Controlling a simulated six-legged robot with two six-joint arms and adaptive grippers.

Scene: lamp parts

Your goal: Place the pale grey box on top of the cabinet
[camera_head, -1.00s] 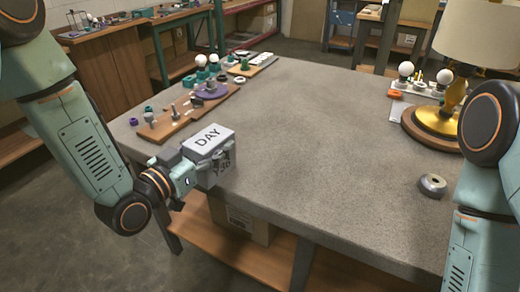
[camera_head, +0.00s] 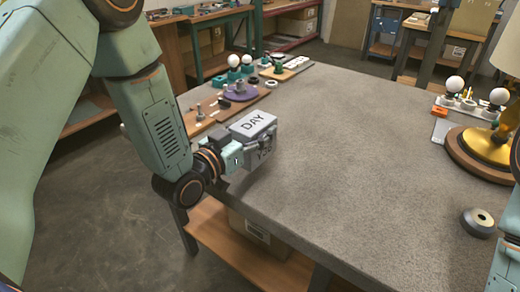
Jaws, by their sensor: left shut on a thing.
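The pale grey box (camera_head: 250,125) has "DAY" in dark letters on its light top face and more dark marks on its front side. My left gripper (camera_head: 247,151) is shut on it near the table's left front edge. The gripper's fingers cover part of the box's front. The box's top is roughly level; I cannot tell how far its underside is from the table. Nothing in view is clearly the cabinet. My right gripper is out of view; only a bit of my right arm shows at the right edge.
The grey table (camera_head: 350,170) is bare across its middle. Lamp parts lie on wooden boards (camera_head: 205,112) at the back left. Benches stand behind.

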